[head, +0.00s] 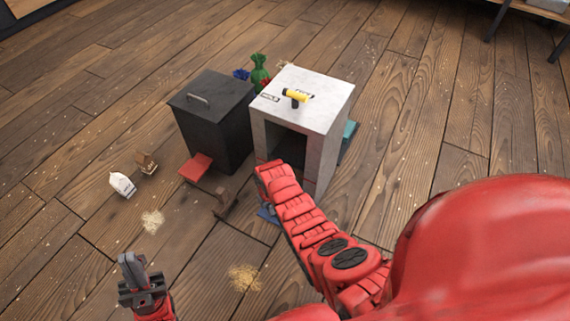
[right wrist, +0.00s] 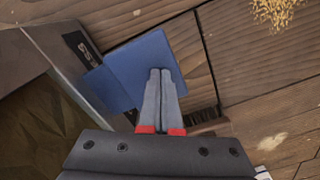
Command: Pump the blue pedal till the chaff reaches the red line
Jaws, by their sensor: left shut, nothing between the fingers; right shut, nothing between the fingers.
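The blue pedal (right wrist: 150,62) lies low in front of the pale grey box (head: 316,98). In the head view only a sliver of the pedal (head: 267,212) shows beside my right arm. In the right wrist view my right gripper (right wrist: 161,72) is shut and empty, its fingertips over the pedal's blue plate. I cannot tell whether they touch it. My left gripper (head: 128,262) is shut and empty above the floor at the lower left. The box's front opening is dark and partly hidden by my arm. I see no red line or chaff level.
A black bin (head: 212,118) with a red pedal (head: 196,167) stands left of the box. Small white (head: 122,185) and brown (head: 146,163) packages and chaff piles (head: 245,278) are on the floor.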

